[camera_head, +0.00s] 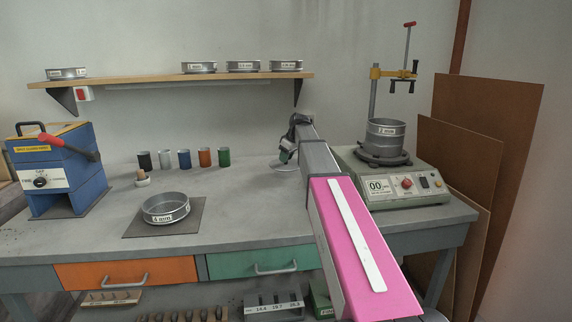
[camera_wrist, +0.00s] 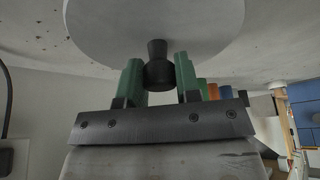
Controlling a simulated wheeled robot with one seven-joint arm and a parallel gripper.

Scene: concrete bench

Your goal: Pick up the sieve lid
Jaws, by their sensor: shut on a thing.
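The sieve lid (camera_wrist: 150,25) is a pale grey disc with a black knob (camera_wrist: 158,72), seen close up in the wrist view. My gripper (camera_wrist: 159,75) has its two green fingers on either side of the knob and is shut on it. In the head view the lid (camera_head: 280,168) is a thin pale disc at the back of the bench, under my gripper (camera_head: 286,157) and partly hidden by my arm. I cannot tell whether it touches the bench or is slightly above it.
A sieve (camera_head: 166,208) sits on a dark mat (camera_head: 134,227). Several coloured cups (camera_head: 204,158) stand left of the lid. A sieve shaker (camera_head: 402,178) with a sieve (camera_head: 385,138) stands at right, close to my arm. A shelf (camera_head: 130,80) with more sieves is above; a blue machine (camera_head: 66,180) is at left.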

